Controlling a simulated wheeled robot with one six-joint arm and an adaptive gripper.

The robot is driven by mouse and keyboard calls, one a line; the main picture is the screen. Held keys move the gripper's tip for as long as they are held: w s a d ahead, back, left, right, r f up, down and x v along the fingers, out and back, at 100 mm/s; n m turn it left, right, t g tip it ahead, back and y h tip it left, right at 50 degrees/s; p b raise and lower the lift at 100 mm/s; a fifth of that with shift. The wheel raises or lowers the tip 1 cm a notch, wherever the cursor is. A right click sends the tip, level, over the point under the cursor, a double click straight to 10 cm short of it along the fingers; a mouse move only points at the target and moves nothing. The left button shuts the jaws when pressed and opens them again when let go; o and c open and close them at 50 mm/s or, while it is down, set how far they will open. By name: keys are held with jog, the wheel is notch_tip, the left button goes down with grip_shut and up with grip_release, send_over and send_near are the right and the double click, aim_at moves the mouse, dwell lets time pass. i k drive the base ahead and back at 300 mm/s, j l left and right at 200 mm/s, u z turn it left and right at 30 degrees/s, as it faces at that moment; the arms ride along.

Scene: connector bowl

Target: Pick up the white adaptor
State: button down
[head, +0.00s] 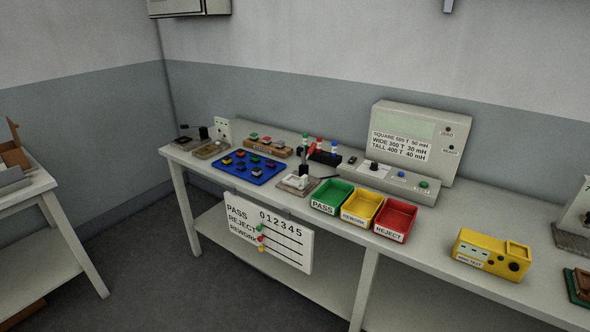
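I cannot clearly make out a white adaptor in the head view. A white upright plate (222,128) with dark spots stands at the bench's far left end. Both are too small to identify as the adaptor. My gripper is not in view.
The long bench (470,213) carries a blue tray (228,173) of small coloured parts. Green (331,194), yellow (361,206) and red (396,217) bins stand mid-bench, with a grey tester (415,138) behind. A yellow tester (490,254) stands right. A side table (35,188) is at left.

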aim_at(301, 183)
jog(key=i+u, duration=0.1)
jog(key=i, duration=0.7)
jog(key=i+j+u, duration=0.1)
jog(key=i+j, duration=0.3)
jog(key=j, duration=0.2)
jog(key=i+j+u, duration=0.1)
jog(key=i+j, duration=0.35)
jog(key=j, duration=0.15)
jog(key=j+u, duration=0.1)
jog(key=j, duration=1.25)
jog(key=k+j, duration=0.2)
jog(key=j, duration=0.15)
